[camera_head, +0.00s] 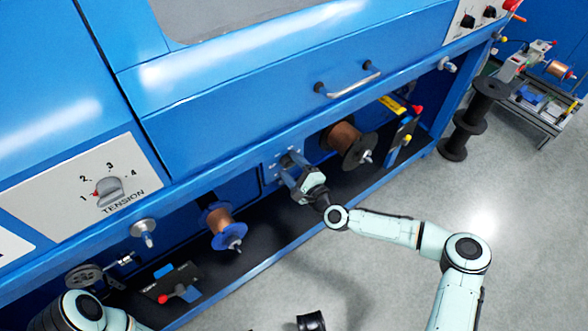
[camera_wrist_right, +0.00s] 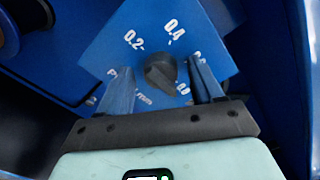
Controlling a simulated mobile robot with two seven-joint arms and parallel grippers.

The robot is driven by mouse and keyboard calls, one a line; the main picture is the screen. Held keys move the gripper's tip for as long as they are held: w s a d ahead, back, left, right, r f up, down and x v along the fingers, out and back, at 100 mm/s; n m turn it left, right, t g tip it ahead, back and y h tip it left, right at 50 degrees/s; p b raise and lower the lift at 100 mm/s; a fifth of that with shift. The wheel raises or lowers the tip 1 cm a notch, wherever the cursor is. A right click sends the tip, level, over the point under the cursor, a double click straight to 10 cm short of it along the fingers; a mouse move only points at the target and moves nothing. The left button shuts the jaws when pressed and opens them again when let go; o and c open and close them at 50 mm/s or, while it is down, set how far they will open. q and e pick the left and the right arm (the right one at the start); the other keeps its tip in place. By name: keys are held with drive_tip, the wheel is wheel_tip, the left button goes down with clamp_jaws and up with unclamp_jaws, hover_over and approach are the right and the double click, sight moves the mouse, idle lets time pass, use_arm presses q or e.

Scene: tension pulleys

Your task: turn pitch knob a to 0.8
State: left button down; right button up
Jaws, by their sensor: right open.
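The pitch knob (camera_wrist_right: 161,73) is a dark grey knob on a blue plate (camera_wrist_right: 115,55) with white marks. The marks 0.2 and 0.4 are readable; those on the right are partly hidden by a finger. My right gripper (camera_wrist_right: 153,70) is open, with one finger on each side of the knob and gaps visible between. In the head view, my right gripper (camera_head: 288,167) reaches the small plate under the machine's blue front and hides the knob.
A copper spool (camera_head: 343,137) is right of my right gripper, and another spool (camera_head: 221,221) is left of it. A tension dial (camera_head: 109,189) is on the front panel. Black reels (camera_head: 470,120) stand on the floor at right. Grey floor in front is mostly clear.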

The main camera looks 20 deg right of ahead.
use_arm(q)
drive_tip(key=shift+t, duration=0.5)
drive_tip(key=shift+w+d+r+p, duration=0.2)
drive_tip(key=shift+w+r+p, duration=0.2)
drive_tip(key=shift+r, duration=0.35)
drive_tip(key=shift+w+d+r+p, duration=0.3)
drive_tip(key=shift+r+p, duration=0.2)
drive_tip(key=shift+r, duration=0.2)
drive_tip(key=shift+w+d+r+p, duration=0.15)
drive_tip(key=shift+w+r+p, duration=0.3)
drive_tip(key=shift+r, duration=0.3)
use_arm(e)
drive_tip(key=v, duration=1.3)
drive_tip(key=shift+s, duration=0.2)
